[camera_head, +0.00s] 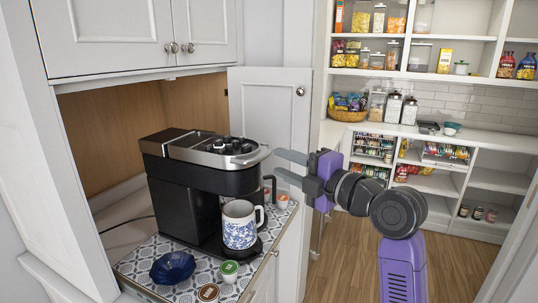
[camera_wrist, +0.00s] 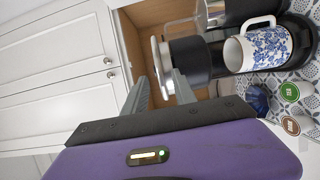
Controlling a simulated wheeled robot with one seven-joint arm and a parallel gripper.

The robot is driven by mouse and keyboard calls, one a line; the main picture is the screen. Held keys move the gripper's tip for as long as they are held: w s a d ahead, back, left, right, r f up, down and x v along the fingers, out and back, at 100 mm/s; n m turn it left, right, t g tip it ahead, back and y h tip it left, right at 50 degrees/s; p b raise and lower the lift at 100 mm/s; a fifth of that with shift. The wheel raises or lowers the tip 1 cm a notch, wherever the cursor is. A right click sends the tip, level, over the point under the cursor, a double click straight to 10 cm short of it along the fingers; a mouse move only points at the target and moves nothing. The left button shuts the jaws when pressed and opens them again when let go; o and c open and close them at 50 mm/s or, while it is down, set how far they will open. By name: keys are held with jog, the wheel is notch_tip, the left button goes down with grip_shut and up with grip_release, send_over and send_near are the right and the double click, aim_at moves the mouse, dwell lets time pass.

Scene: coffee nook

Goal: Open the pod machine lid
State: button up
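The pod machine (camera_head: 190,185) is black with a silver top and stands in the open cabinet nook. Its lid (camera_head: 225,150) looks shut, with the silver front handle (camera_head: 262,155) sticking out to the right. My gripper (camera_head: 277,161) is open and empty, just right of the handle in the head view. In the wrist view, my gripper (camera_wrist: 161,78) has its two fingers apart, pointing at the silver handle (camera_wrist: 160,60). The fingers look close to the handle; whether they touch it I cannot tell. A blue-patterned white mug (camera_head: 239,230) stands under the machine's head.
A dark blue bowl (camera_head: 172,267), a green-topped pod (camera_head: 229,268) and a brown-topped pod (camera_head: 208,292) sit on the patterned tray (camera_head: 135,264) at the front. An open cabinet door (camera_head: 282,110) stands behind the machine. Pantry shelves (camera_head: 470,110) are at the right.

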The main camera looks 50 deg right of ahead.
aim_at(268, 156)
jog(key=w+p, duration=0.1)
jog(key=w, duration=0.4)
jog(key=shift+d, duration=0.15)
jog(key=shift+s, duration=0.1)
grip_shut()
dwell(1.2)
